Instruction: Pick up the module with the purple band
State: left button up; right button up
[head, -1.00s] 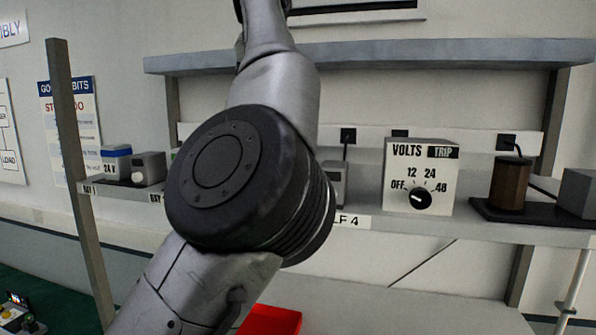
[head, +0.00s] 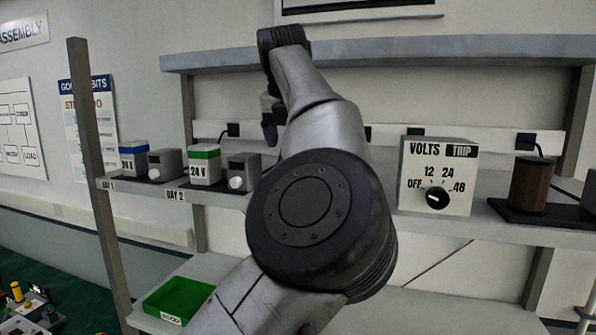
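No module with a purple band shows clearly. A faint purplish patch shows at the edge of my arm below the gripper, too small to identify. My arm covers the middle of the shelf. My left gripper (head: 270,130) is at the end of this arm, above the shelf and right of the green-banded module (head: 204,165). Its dark fingers point down, seen edge-on, so I cannot tell whether it is open or holds anything. A blue-banded module (head: 133,160) stands farther left at bay 1. My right gripper is not in view.
Grey boxes with knobs (head: 165,165) (head: 243,171) stand beside the banded modules. A volts selector (head: 437,178) and a brown cylinder (head: 528,185) stand on the right of the shelf. A green tray (head: 178,300) lies below. An upper shelf (head: 480,50) spans overhead.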

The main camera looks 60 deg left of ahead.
pick_arm(q)
jog(key=shift+w+p+x, duration=0.15)
jog(key=shift+p+x, duration=0.45)
jog(key=shift+x, duration=0.55)
jog(key=shift+w+p+x, duration=0.1)
jog(key=shift+p+x, duration=0.45)
jog(key=shift+x, duration=0.65)
jog(key=shift+w+a+f, duration=0.1)
jog(key=shift+a+f, duration=0.05)
jog(key=shift+f, duration=0.25)
jog(key=shift+c, duration=0.2)
jog(key=c, duration=1.1)
jog(key=shift+r, duration=0.2)
